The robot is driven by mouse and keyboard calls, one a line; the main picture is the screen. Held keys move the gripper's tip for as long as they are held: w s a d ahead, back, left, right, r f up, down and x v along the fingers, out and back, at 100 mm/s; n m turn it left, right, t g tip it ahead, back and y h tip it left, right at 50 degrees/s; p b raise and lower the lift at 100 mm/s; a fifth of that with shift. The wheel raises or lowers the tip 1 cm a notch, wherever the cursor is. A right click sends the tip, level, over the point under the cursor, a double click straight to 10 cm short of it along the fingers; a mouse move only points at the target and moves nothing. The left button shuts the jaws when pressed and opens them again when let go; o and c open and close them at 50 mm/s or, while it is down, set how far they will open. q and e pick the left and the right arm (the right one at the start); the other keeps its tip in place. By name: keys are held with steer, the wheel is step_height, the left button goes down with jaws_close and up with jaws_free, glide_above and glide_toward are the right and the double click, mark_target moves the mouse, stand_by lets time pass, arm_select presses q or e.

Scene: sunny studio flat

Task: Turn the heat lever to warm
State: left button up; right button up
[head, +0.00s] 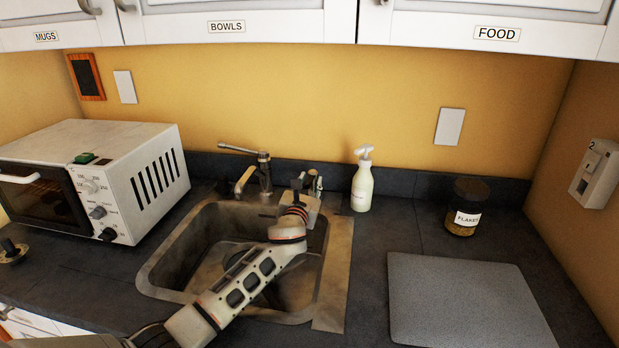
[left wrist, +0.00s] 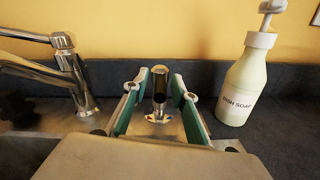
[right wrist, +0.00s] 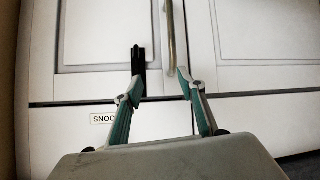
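The heat lever (left wrist: 160,88) is a short chrome cylinder on a round base with red and blue marks, behind the sink. In the left wrist view it stands between the fingers of my left gripper (left wrist: 160,92), which is open with a gap on each side. In the head view my left gripper (head: 305,187) is over the sink's back right corner and partly hides the lever (head: 317,184). My right gripper (right wrist: 158,93) is open and empty in front of a white cabinet door. It is not visible in the head view.
The faucet (head: 262,174) stands left of the lever, and a soap bottle (head: 362,186) stands close on its right. The sink (head: 165,262) lies under my left arm. A toaster oven (head: 150,150) is at left. A grey board (head: 460,300) and flakes jar (head: 465,208) are at right.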

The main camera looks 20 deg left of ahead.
mark_target(310, 180)
arm_select(q)
step_height(310, 180, up, 10)
steer(key=shift+f, duration=0.1)
stand_by(0.4)
